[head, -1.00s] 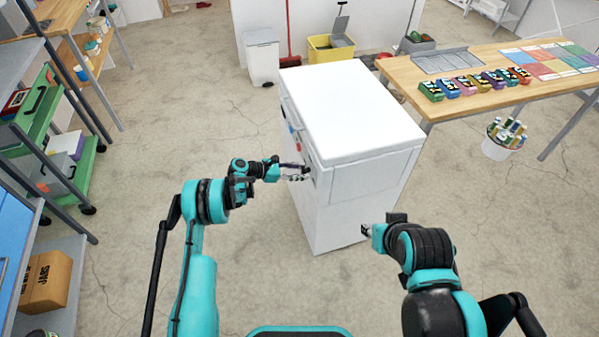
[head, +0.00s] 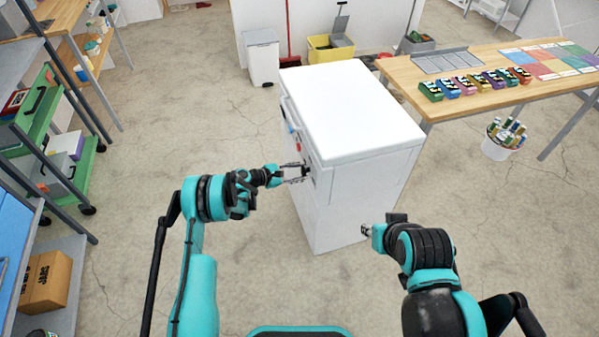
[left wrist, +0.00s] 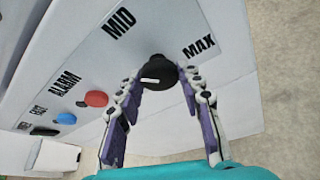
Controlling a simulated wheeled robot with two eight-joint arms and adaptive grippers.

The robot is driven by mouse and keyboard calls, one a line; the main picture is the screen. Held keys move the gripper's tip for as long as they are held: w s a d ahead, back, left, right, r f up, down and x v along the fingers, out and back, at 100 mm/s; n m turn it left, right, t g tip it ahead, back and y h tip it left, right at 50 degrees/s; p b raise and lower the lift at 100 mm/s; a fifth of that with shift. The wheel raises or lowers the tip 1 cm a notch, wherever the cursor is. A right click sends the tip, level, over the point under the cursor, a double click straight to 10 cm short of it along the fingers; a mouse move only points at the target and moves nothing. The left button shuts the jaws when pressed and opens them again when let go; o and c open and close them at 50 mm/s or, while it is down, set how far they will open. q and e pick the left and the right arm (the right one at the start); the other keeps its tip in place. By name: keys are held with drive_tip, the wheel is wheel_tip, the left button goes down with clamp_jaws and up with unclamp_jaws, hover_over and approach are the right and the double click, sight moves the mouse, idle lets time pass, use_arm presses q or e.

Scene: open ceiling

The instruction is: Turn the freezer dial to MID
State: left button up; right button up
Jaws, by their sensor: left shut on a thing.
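The white chest freezer (head: 350,110) stands in front of me in the head view. Its black dial (left wrist: 158,70) is on the side panel, in the left wrist view between the fingertips of my left gripper (head: 302,173). The gripper is shut on the dial, one finger on each side. The dial's white mark lies at its lower left in that view, pointing at neither label. The MID label (left wrist: 119,23) is up and left of the dial, the MAX label (left wrist: 198,46) to its right. My right gripper (head: 366,230) is near the freezer's front; its fingers are unclear.
A red button (left wrist: 96,99) and a blue button (left wrist: 66,118) sit on the same panel, left of the dial. A wooden table (head: 400,72) with colored packs stands right of the freezer. Shelves (head: 50,270) line the left. Floor left of the freezer is clear.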

use_arm(q)
drive_tip(key=shift+s+f+m+t, duration=0.1)
drive_tip(key=shift+m+t, duration=1.5)
drive_tip(key=shift+m, duration=1.1)
drive_tip(key=o, duration=1.1)
drive_tip(key=shift+o, duration=0.2)
drive_tip(key=v, duration=0.7)
drive_tip(key=shift+s+a, duration=0.15)
